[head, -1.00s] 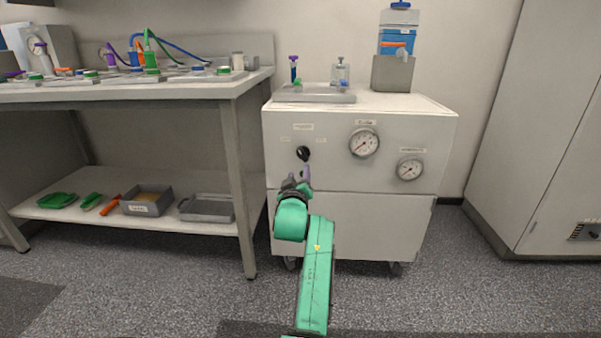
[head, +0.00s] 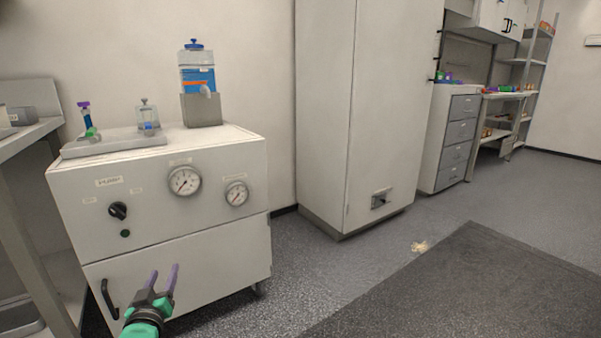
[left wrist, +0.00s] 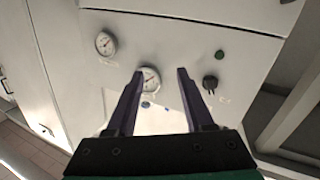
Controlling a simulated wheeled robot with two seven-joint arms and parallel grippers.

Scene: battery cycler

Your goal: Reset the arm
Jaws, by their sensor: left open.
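My left gripper (head: 164,279) is in front of the white wheeled cabinet (head: 222,248), low in the head view. Its two purple fingers are spread apart with nothing between them. In the left wrist view the open fingers (left wrist: 158,92) point toward the cabinet's front panel, which carries two round gauges and a black knob (left wrist: 210,82). The knob (head: 118,211) also shows in the head view, up and left of the gripper, with a green button (head: 125,233) below it. The gripper looks clear of the knob. My right gripper is not in view.
A blue-topped bottle (head: 197,68) in a grey holder and a tray (head: 113,142) with small vessels stand on the cabinet. A tall grey cabinet (head: 328,120) stands to the right. A workbench (head: 27,137) edges in at left. Open floor and a dark mat (head: 465,285) lie at right.

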